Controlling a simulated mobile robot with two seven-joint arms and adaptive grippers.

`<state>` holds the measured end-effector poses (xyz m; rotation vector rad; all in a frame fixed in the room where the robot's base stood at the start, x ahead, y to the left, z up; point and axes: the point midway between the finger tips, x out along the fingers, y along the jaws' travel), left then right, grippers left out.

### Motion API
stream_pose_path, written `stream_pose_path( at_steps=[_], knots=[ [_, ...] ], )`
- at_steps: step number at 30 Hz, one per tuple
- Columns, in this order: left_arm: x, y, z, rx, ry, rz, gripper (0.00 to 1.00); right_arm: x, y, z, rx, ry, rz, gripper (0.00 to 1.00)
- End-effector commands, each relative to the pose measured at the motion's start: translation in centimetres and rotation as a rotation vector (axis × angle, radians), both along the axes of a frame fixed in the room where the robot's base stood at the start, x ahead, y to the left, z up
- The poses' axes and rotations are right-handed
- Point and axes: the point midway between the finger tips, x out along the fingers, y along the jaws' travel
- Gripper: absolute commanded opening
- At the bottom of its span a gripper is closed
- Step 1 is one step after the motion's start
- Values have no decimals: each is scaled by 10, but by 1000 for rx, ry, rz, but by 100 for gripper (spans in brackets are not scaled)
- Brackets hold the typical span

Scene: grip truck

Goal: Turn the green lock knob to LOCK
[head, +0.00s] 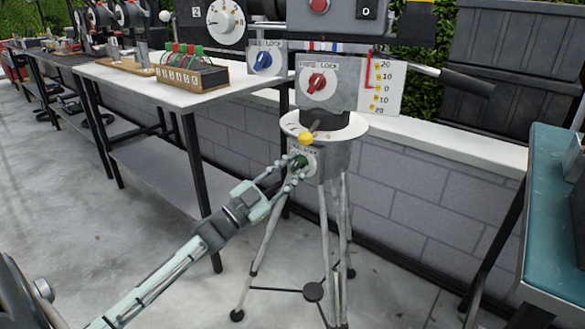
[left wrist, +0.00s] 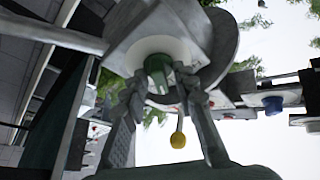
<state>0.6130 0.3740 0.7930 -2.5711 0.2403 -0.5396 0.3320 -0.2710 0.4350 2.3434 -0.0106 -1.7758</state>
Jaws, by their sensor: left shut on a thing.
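The green lock knob (head: 300,161) sits on a white plate on the front of the tripod's head, below the round white dial. My left gripper (head: 293,170) reaches up to it from the lower left and is shut on it. In the left wrist view the green knob (left wrist: 158,72) shows between the two fingers (left wrist: 160,92). The fingers partly cover the knob and its plate, so I cannot read which way the knob points. The lettering on its plate is too small to read. My right gripper is not in view.
A red knob (head: 317,82) and a blue knob (head: 263,61) sit above on plates marked LOCK. A yellow ball-ended lever (head: 306,138) stands close above the green knob. Tripod legs (head: 335,250) spread below. A workbench (head: 160,95) is left, a teal-topped table (head: 555,215) right.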

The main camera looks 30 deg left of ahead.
Motion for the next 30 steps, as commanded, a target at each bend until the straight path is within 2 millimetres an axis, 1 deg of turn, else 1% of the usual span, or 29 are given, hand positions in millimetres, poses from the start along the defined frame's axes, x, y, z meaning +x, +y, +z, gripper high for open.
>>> stream_pose_path(
  at_steps=[13,14,15,22,25,28,30],
  knots=[
    [0,0,0,11,-2,0,0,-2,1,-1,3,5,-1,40],
    [0,0,0,11,-2,0,30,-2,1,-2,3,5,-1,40],
    [0,0,0,11,-2,0,33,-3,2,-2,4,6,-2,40],
    [0,0,0,9,-2,0,33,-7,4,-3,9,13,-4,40],
    [-3,1,-1,9,0,1,33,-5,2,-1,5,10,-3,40],
    [-12,4,-5,9,1,1,33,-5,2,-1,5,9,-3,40],
    [-23,7,-10,8,2,1,33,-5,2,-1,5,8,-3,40]
  ],
)
